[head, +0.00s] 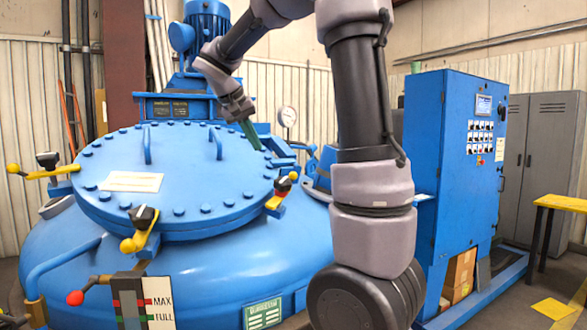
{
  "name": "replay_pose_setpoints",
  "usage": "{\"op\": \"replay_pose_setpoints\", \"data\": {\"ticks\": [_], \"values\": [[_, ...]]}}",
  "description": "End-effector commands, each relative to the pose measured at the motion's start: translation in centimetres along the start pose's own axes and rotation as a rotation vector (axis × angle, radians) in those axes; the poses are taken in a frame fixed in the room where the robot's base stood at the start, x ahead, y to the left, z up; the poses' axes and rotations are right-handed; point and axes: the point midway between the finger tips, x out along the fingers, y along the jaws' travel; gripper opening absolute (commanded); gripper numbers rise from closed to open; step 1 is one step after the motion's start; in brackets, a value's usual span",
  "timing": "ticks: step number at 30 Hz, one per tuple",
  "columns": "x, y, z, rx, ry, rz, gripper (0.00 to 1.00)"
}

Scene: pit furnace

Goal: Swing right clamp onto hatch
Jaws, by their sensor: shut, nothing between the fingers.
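The hatch (185,190) is a round, bolted blue lid with two bar handles and a cream label, lying closed on the blue vessel. The right clamp (274,202), yellow with a black knob and a red tip, is at the hatch's right rim; whether it bears on the hatch is hard to tell. My gripper (252,137) has dark green fingers, shut and empty. In the picture it is above the right clamp, near the hatch's far right rim. It appears apart from the clamp. Contact with the hatch cannot be told.
A front clamp (140,236) and a left clamp (45,172) are also at the rim. A blue motor (207,22) stands behind the hatch. A blue control cabinet (455,170) and a yellow-edged table (562,202) are at right. My arm hides the middle right.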

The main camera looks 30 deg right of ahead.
Motion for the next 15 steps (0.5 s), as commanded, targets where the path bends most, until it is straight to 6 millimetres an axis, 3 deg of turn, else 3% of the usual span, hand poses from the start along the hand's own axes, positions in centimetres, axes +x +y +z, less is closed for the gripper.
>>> {"op": "replay_pose_setpoints", "data": {"ticks": [4, 15], "values": [[0.06, -0.52, -1.03, 0.003, 0.018, 0.035, 0.0], [0.19, -0.5, -1.1, 0.004, 0.019, 0.039, 0.0]]}}
